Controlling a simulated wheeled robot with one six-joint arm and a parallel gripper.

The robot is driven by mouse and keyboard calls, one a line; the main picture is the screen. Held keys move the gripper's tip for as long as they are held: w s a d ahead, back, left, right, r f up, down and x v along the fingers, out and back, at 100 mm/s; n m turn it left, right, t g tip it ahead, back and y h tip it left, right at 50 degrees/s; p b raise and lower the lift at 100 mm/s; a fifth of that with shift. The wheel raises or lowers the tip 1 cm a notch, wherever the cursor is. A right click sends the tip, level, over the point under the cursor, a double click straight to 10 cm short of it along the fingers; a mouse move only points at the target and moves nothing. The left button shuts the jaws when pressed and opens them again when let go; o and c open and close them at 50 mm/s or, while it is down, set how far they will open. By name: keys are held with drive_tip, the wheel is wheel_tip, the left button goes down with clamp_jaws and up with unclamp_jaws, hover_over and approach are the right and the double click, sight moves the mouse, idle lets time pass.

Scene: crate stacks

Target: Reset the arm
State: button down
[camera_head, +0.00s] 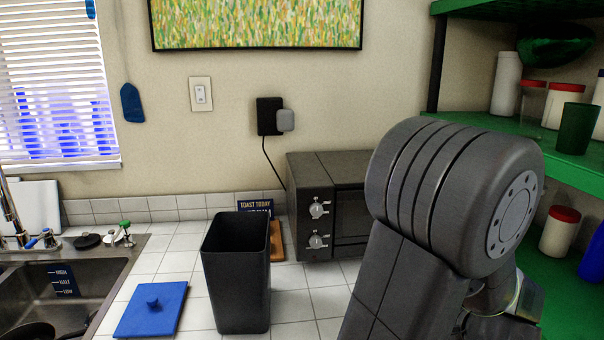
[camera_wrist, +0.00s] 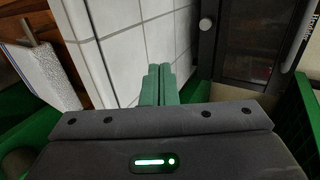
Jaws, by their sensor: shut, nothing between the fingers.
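My gripper (camera_wrist: 157,84) shows in the wrist view, with its two green fingers together and nothing between them. It points over the white tiled counter (camera_wrist: 150,40), near the front of the dark toaster oven (camera_wrist: 245,40). In the head view, my arm is folded up large at the right and hides part of the oven (camera_head: 318,165) and counter. My gripper is not visible in the head view.
A sink (camera_head: 60,285) is at the left. Green shelves (camera_head: 570,175) with jars stand at the right, close to my arm. A towel (camera_wrist: 42,75) hangs at the wrist view's left.

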drive_tip(key=shift+s+d+r+b, duration=0.15)
drive_tip(key=shift+s+b, duration=0.1)
drive_tip(key=shift+s, duration=0.7)
drive_tip(key=shift+s+d+r+b, duration=0.1)
drive_tip(key=shift+s+b, duration=0.15)
drive_tip(key=shift+s, duration=0.75)
drive_tip(key=shift+s+d+r+b, duration=0.15)
drive_tip(key=shift+s+b, duration=0.1)
drive_tip(key=shift+s, duration=0.7)
drive_tip(key=shift+r, duration=0.15)
